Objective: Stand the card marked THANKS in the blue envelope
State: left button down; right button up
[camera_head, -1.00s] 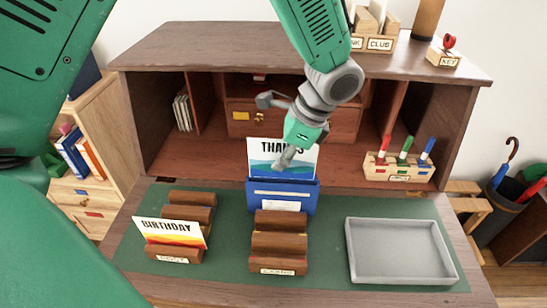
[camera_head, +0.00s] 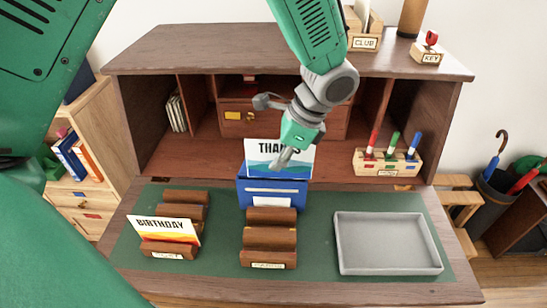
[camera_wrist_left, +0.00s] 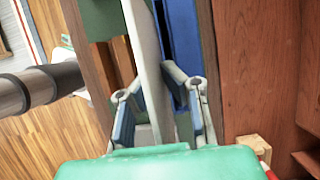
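The white THANKS card (camera_head: 279,154), with a blue wave pattern, stands upright at the blue envelope (camera_head: 272,188). Its lower edge is hidden behind the envelope's front, so I cannot tell whether it is inside. The card sits slightly right of centre on the envelope. My left gripper (camera_head: 284,160) holds the card from above, one finger across its front. In the left wrist view, the card (camera_wrist_left: 147,50) shows nearly edge-on between the fingertips (camera_wrist_left: 153,76), with the blue envelope (camera_wrist_left: 186,45) close on its right. My right gripper is out of view.
Wooden card racks stand in front on the green mat (camera_head: 215,260); the left one holds a BIRTHDAY card (camera_head: 165,230). A grey tray (camera_head: 388,243) lies at right. A pen block (camera_head: 388,163) stands behind it. The desk hutch (camera_head: 290,40) rises behind the envelope.

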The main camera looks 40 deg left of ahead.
aim_at(264, 168)
pick_arm(q)
jog(key=shift+f, duration=0.1)
jog(key=shift+a+f, duration=0.1)
jog(key=shift+f, duration=0.05)
jog(key=shift+a+f, duration=0.4)
jog(key=shift+a, duration=0.3)
jog(key=shift+a+f, duration=0.35)
jog(key=shift+a, duration=0.3)
jog(key=shift+f, duration=0.1)
jog(key=shift+d, duration=1)
jog(key=shift+a+f+b, duration=0.15)
jog(key=shift+a+f, duration=0.05)
jog(key=shift+a, duration=0.35)
jog(key=shift+a+f+b, duration=0.15)
jog(key=shift+a+f, duration=0.05)
jog(key=shift+a, duration=0.3)
jog(key=shift+f, duration=0.1)
jog(key=shift+d+f, duration=0.35)
jog(key=shift+d, duration=0.1)
jog(key=shift+a+f, duration=0.15)
jog(key=shift+a, duration=0.55)
jog(key=shift+d+r+p, duration=0.2)
jog(key=shift+d+p, duration=0.3)
jog(key=shift+d, duration=0.45)
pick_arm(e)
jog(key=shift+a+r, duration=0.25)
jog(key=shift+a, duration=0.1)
